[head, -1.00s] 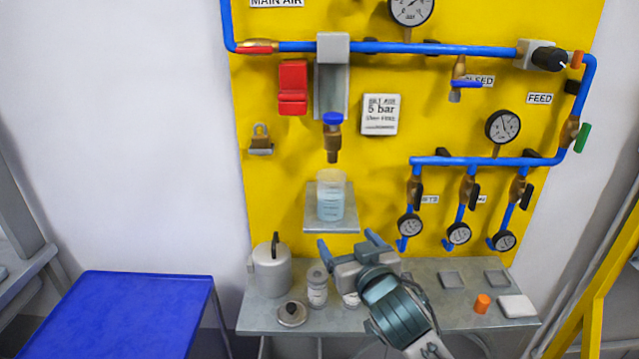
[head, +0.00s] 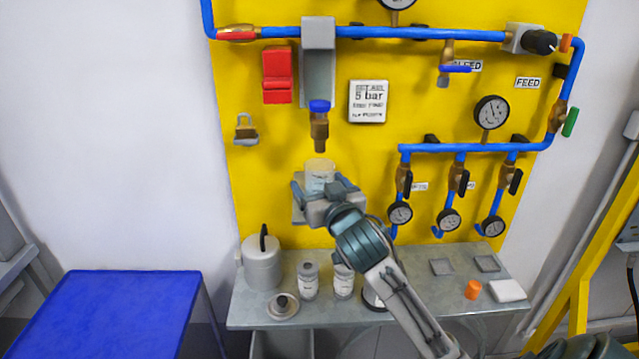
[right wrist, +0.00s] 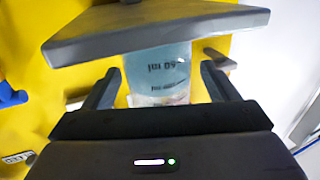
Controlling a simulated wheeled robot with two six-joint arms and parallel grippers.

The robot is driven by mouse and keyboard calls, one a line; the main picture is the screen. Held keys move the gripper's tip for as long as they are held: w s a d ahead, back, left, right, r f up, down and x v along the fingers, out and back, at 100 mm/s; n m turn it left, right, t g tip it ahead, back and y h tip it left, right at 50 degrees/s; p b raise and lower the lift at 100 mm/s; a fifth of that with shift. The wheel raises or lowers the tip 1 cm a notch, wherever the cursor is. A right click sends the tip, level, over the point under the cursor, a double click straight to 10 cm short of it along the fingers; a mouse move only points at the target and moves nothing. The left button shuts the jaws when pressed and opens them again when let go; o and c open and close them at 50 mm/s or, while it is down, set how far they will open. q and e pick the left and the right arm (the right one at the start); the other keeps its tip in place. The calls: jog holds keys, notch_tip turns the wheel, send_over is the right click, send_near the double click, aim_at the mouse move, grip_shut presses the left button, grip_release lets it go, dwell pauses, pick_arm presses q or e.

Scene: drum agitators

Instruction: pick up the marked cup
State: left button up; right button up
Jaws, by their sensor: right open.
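The marked cup (head: 319,172) is clear with measuring marks and stands at the small grey shelf (head: 299,214) on the yellow panel. My right gripper (head: 318,188) is open in front of the cup, with one finger on each side of it. The right wrist view shows the cup (right wrist: 157,72) between the two open fingers (right wrist: 160,84), with a gap on at least the left side; its marks appear upside down. The shelf (right wrist: 150,27) crosses the top of that view and hides part of the cup. My left gripper is not in view.
A brass valve with a blue top (head: 319,128) hangs just above the cup. Blue pipes and gauges (head: 400,213) are to the right. The bench (head: 410,290) below holds a grey canister (head: 262,265), jars (head: 308,281) and an orange piece (head: 472,290). A blue table (head: 110,310) is at left.

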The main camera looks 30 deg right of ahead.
jog(key=shift+x, duration=1.25)
jog(key=shift+w, duration=0.2)
jog(key=shift+s, duration=0.15)
jog(key=shift+c, duration=1.2)
jog(key=c, duration=0.7)
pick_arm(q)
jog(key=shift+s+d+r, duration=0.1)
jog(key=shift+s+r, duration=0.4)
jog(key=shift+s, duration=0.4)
pick_arm(e)
jog(key=shift+c, duration=1)
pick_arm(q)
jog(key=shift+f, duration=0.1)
pick_arm(e)
jog(key=shift+r, duration=0.15)
